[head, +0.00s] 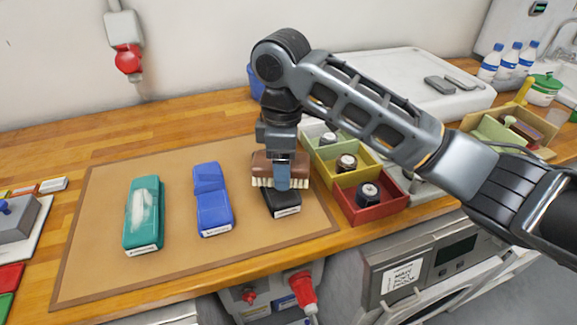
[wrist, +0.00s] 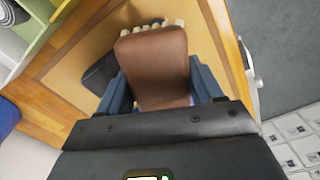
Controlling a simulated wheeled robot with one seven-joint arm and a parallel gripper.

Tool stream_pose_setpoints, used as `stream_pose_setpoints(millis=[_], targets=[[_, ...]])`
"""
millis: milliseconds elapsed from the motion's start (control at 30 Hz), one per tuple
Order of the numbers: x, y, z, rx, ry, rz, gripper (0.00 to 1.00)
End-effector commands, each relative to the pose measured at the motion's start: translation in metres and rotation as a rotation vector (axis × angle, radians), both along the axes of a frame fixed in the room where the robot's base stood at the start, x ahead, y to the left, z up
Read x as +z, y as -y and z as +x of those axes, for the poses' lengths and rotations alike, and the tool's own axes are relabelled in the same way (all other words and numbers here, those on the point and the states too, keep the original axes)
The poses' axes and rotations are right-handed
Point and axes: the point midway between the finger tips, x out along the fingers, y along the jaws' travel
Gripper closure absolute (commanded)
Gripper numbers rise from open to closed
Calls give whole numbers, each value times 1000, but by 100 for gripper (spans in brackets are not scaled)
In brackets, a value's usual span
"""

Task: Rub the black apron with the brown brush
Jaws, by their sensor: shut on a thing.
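The brown brush (head: 268,168) has a brown back and pale bristles pointing down. My gripper (head: 282,178) is shut on it, with blue fingers on either side of the brown back in the wrist view (wrist: 160,85). The black apron (head: 283,203) lies folded on the brown mat with a white label at its front end. The brush is over the rear part of the apron and hides it. I cannot tell whether the bristles touch the cloth. In the wrist view a dark part of the apron (wrist: 100,72) shows left of the brush.
A blue folded apron (head: 212,200) and a green one with a whitish patch (head: 145,225) lie left on the mat (head: 100,270). Green, yellow and red bins (head: 388,213) holding dark-topped round items stand close at right. A white board (head: 425,90) lies behind.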

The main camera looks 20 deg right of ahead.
Motion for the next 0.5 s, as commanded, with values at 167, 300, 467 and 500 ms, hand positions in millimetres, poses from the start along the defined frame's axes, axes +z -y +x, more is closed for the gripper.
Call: stream_pose_setpoints(millis=[167, 300, 467, 500], targets=[[16, -1, 6, -1, 1, 0, 67], [22, -1, 8, -2, 0, 0, 67], [24, -1, 9, -3, 0, -1, 67], [24, -1, 9, -3, 0, -1, 67]])
